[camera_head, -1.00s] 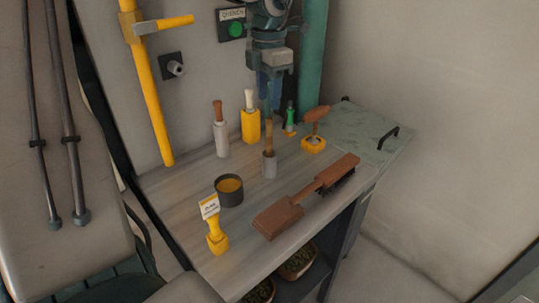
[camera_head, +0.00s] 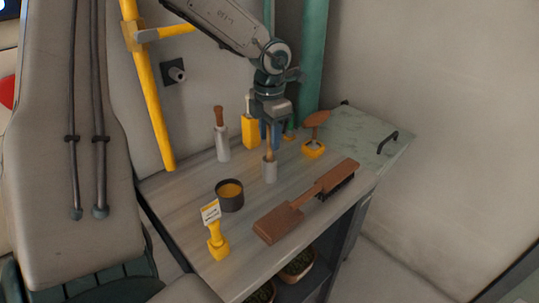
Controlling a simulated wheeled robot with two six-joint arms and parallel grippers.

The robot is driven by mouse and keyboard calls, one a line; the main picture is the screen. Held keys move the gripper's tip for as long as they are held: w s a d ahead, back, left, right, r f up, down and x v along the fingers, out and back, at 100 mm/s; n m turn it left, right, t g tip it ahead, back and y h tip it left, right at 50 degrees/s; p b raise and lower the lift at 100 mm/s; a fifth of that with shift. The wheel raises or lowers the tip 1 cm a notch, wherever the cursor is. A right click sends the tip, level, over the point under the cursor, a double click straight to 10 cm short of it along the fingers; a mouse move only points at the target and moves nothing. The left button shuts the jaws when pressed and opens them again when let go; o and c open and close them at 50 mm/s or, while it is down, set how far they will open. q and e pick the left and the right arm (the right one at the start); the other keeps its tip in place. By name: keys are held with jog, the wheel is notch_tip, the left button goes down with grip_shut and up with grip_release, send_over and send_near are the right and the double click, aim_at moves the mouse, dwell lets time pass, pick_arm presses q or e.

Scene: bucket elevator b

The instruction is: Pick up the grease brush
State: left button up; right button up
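A grey cup (camera_head: 270,171) stands on the bench with a thin wooden-handled tool (camera_head: 269,147) upright in it. It may be the grease brush, but its lower end is hidden in the cup. A dark round tin (camera_head: 230,195) with orange-yellow contents stands at front left of the cup. My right gripper is not in view.
A grey holder (camera_head: 222,144) and a yellow holder (camera_head: 249,131) with handles stand behind. A brown-topped tool in a yellow base (camera_head: 314,137) stands right. A large brown brush (camera_head: 300,203) and a yellow labelled stand (camera_head: 217,239) are in front. A yellow post (camera_head: 150,95) rises at left.

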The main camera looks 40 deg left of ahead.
pick_arm(q)
grip_shut()
